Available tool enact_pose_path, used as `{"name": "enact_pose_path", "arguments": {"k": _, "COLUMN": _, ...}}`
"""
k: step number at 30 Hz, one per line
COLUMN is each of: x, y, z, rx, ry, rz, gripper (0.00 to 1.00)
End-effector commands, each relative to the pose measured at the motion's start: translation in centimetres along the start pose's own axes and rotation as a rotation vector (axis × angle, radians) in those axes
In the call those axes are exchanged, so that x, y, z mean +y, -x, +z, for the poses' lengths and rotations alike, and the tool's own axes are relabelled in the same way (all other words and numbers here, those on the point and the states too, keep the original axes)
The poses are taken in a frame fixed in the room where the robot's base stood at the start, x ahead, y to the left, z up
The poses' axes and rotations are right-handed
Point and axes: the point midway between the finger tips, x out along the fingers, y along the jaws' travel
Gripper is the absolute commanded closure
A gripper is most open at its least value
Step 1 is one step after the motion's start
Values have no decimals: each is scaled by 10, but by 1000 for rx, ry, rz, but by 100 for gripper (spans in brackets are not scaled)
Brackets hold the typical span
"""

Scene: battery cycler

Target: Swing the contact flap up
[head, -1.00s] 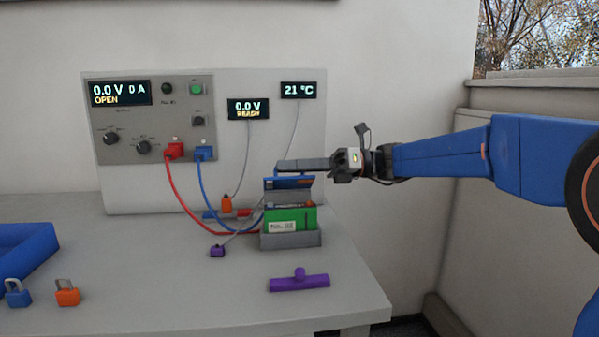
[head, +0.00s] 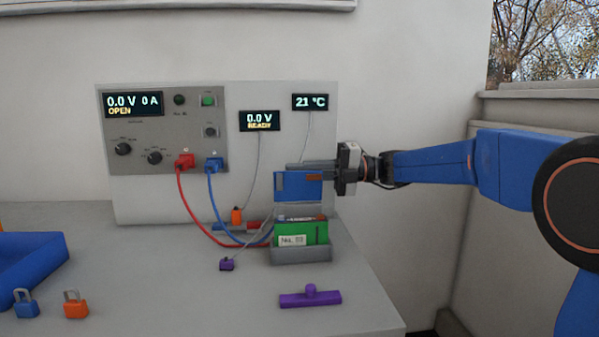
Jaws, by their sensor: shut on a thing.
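The contact flap (head: 293,188) is a blue plate above the green battery (head: 295,233), now standing close to upright at the back of the grey holder (head: 302,256). The battery sits in the holder with a white label facing me. My gripper (head: 313,168) reaches in from the right and is shut at the flap's upper edge. The fingertips partly cover the flap's top, so the exact grip is hard to see.
The cycler panel (head: 163,160) stands behind, with a red plug (head: 185,161) and a blue plug (head: 214,165). Their cables run to the holder. A purple bar (head: 310,298) lies in front. A blue tray (head: 30,265) and two padlocks are at left.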

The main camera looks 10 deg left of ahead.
Motion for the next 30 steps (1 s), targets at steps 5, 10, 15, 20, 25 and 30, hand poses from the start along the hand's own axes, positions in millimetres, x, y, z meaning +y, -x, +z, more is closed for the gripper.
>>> {"name": "enact_pose_path", "arguments": {"k": 5, "x": -8, "y": 1, "z": 5, "rx": 0, "ry": -91, "rz": -4, "gripper": 100}}
{"name": "enact_pose_path", "arguments": {"k": 10, "x": -11, "y": 1, "z": 7, "rx": 1, "ry": -141, "rz": -4, "gripper": 100}}
{"name": "enact_pose_path", "arguments": {"k": 15, "x": -12, "y": 1, "z": 8, "rx": 1, "ry": -163, "rz": -5, "gripper": 100}}
{"name": "enact_pose_path", "arguments": {"k": 20, "x": -13, "y": 1, "z": 8, "rx": 2, "ry": -167, "rz": -5, "gripper": 100}}
{"name": "enact_pose_path", "arguments": {"k": 25, "x": -13, "y": 1, "z": 8, "rx": 2, "ry": -167, "rz": -6, "gripper": 100}}
{"name": "enact_pose_path", "arguments": {"k": 30, "x": -12, "y": 0, "z": 8, "rx": 2, "ry": -165, "rz": -4, "gripper": 74}}
